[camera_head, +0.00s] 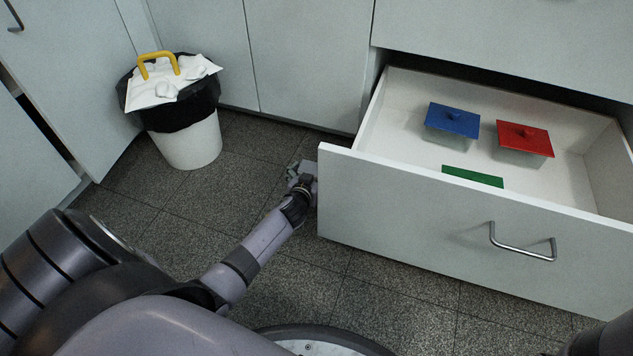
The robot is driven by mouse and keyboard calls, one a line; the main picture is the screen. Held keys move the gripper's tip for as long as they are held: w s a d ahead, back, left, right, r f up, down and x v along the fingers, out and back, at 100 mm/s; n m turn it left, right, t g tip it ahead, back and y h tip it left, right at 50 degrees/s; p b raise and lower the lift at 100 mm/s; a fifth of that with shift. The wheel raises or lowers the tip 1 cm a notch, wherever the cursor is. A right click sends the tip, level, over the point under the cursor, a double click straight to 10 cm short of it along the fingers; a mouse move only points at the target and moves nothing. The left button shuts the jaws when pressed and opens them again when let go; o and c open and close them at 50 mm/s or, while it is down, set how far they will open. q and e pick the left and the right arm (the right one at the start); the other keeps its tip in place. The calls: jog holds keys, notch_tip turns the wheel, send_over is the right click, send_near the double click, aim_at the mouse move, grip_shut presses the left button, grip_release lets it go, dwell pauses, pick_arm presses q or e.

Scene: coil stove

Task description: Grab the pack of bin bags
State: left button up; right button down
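I cannot make out a pack of bin bags in this view. An open white drawer (420,205) at the right holds containers with a blue lid (452,120), a red lid (525,138) and a green lid (472,177). The front panel hides part of the drawer's inside and most of the green-lidded container. My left gripper (301,173) is low beside the left end of the drawer front. It is small and partly hidden by its own wrist, so I cannot tell whether it is open or holds anything. My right gripper is not in view.
A white bin (188,146) with a black liner (190,112) stands at the upper left. White crumpled material (190,80) and a yellow handle-shaped piece (158,60) top it. Cabinet fronts line the back. Dark floor tiles (240,150) are clear between bin and drawer.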

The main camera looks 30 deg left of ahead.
pick_arm(q)
jog(key=c, duration=1.1)
jog(key=shift+r, duration=0.15)
